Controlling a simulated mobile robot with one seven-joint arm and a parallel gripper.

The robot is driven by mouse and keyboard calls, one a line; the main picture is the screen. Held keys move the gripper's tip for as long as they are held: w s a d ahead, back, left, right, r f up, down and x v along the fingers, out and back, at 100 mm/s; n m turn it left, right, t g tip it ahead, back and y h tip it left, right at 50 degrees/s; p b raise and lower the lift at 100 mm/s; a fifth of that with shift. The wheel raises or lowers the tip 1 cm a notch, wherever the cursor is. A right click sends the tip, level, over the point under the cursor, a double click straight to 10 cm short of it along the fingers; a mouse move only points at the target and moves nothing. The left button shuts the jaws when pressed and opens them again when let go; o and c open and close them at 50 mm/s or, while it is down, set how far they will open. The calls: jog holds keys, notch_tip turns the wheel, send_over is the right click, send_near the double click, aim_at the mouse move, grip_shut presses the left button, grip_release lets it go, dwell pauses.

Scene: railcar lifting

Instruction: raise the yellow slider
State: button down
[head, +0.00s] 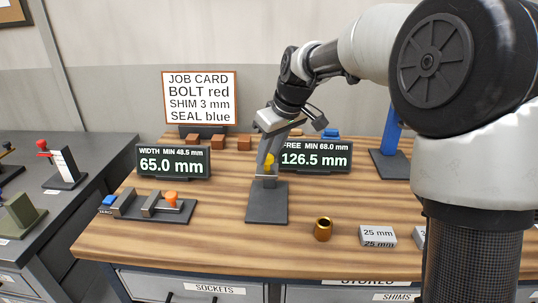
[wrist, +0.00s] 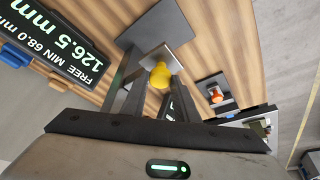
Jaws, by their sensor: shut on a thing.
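The yellow slider (head: 269,161) is a small yellow knob on an upright grey stand with a dark base plate (head: 267,205), near the middle of the bench. It also shows in the wrist view (wrist: 160,76). My gripper (head: 266,158) comes down from above and is shut on the yellow slider, with a finger on either side of it. The fingers partly hide the slider and the upper part of the stand. The display (head: 316,157) behind it reads FREE 126.5 mm, MIN 68.0 mm.
A WIDTH display (head: 173,162) reads 65.0 mm. A gauge with an orange knob (head: 171,197) lies to the left. A brass bushing (head: 323,229) and a 25 mm block (head: 377,236) stand at front right. A blue post (head: 391,135) stands behind.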

jog(key=c, duration=1.4)
grip_release()
jog(key=shift+r, duration=0.1)
jog(key=p+v, duration=0.2)
jog(key=v, duration=1.5)
jog(key=shift+s+d+r, duration=0.1)
jog(key=shift+s+d, duration=0.05)
jog(key=shift+s, duration=0.05)
jog(key=s+d+r+m+t+h+p, duration=0.1)
jog(key=s+d+r+m+p, duration=0.15)
jog(key=s, duration=0.45)
jog(key=s+d+r+m+t+h+p, duration=0.1)
jog(key=s+d+m+p, duration=0.1)
jog(key=s+d+p, duration=0.35)
jog(key=s+d+f+m+p, duration=0.1)
jog(key=s+f+m, duration=0.1)
jog(key=s, duration=0.4)
jog(key=s+d+f+m+h, duration=0.1)
jog(key=s+d+f+m, duration=0.1)
jog(key=s, duration=0.5)
jog(key=shift+d+f+p, duration=0.3)
jog(key=shift+f+p, duration=0.1)
jog(key=shift+f, duration=0.05)
